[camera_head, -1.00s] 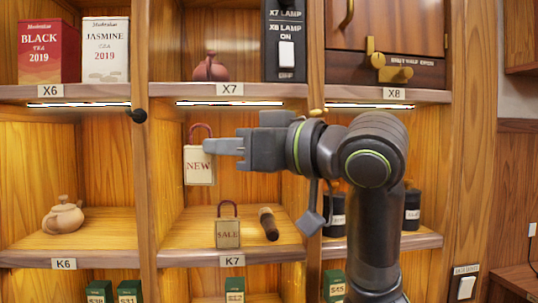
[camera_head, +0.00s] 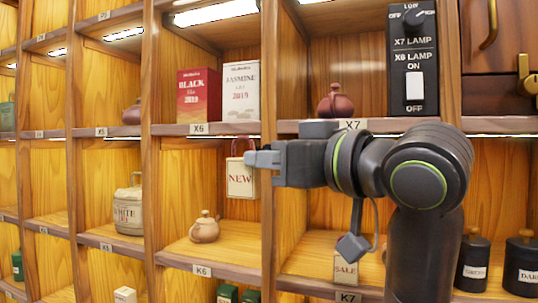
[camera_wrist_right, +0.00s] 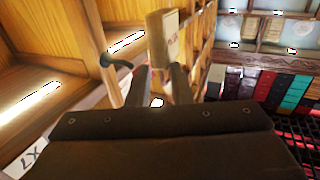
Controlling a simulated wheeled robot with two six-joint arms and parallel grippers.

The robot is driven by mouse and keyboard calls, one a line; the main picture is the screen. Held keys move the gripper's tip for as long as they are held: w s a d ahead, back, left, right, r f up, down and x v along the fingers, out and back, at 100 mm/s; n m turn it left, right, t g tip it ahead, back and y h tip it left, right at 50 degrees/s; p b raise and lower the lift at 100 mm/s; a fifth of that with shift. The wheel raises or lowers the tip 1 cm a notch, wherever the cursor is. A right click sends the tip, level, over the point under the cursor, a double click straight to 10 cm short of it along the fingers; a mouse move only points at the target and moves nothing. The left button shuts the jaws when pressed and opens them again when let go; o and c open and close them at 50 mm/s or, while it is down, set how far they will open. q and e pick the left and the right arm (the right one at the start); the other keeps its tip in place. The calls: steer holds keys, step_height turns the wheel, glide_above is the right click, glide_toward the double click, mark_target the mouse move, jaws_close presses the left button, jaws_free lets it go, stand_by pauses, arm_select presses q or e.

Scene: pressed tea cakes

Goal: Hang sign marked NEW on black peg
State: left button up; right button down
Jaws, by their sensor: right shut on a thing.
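The white NEW sign (camera_head: 240,180), with a dark red loop handle on top, hangs upright from my right gripper (camera_head: 262,159), which is shut on it at its upper right. In the head view the sign is in front of the right part of the bay above K6, just left of the post. The right wrist view shows the sign (camera_wrist_right: 164,40) at the fingertips (camera_wrist_right: 160,72). The black peg (camera_wrist_right: 116,62) sticks out from wood left of the sign there, apart from it. I cannot make out the peg in the head view now. My left gripper is not in view.
Shelf posts and ledges frame the bays. A clay teapot (camera_head: 205,227) stands on the K6 shelf below the sign. The SALE sign (camera_head: 346,268) stands above K7, partly hidden by my arm. Tea boxes (camera_head: 199,95) and a red pot (camera_head: 335,100) stand on the upper shelf.

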steer(key=w+d+f+p, duration=0.1)
steer(key=w+d, duration=0.1)
steer(key=w, duration=0.5)
steer(key=shift+w+d+p, duration=0.3)
steer(key=shift+p, duration=0.1)
stand_by(0.4)
steer(key=shift+f, duration=0.1)
stand_by(0.5)
steer(key=shift+c, duration=2.1)
jaws_free()
steer(key=v, duration=0.7)
